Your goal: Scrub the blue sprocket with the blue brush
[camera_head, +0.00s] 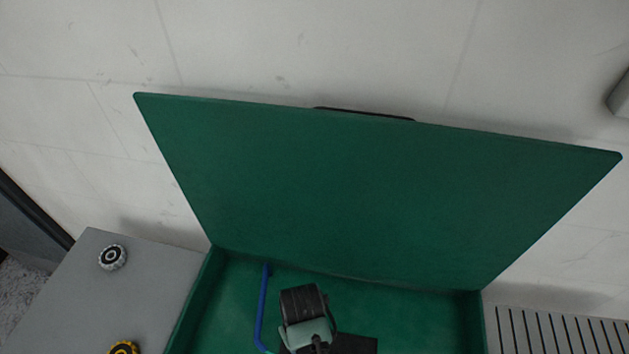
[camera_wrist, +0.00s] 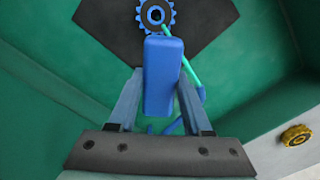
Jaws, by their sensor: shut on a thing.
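The blue sprocket (camera_wrist: 155,13) shows at the top of the wrist view, flat against a dark panel inside the green box. My gripper (camera_wrist: 160,105) is shut on a blue block-shaped piece, which I take to be the blue brush (camera_wrist: 162,76). The far end of the brush is just below the sprocket in the picture; I cannot tell whether they touch. In the head view my arm reaches into the box and hides the fingertips, the brush and the sprocket.
A green box (camera_head: 190,310) stands with its lid (camera_head: 375,195) open. A thin blue-and-teal rod (camera_head: 261,305) lies in it, also behind the brush in the wrist view (camera_wrist: 182,54). A yellow gear (camera_head: 124,348) and a silver gear (camera_head: 112,257) sit on the grey surface (camera_head: 75,300) at left.

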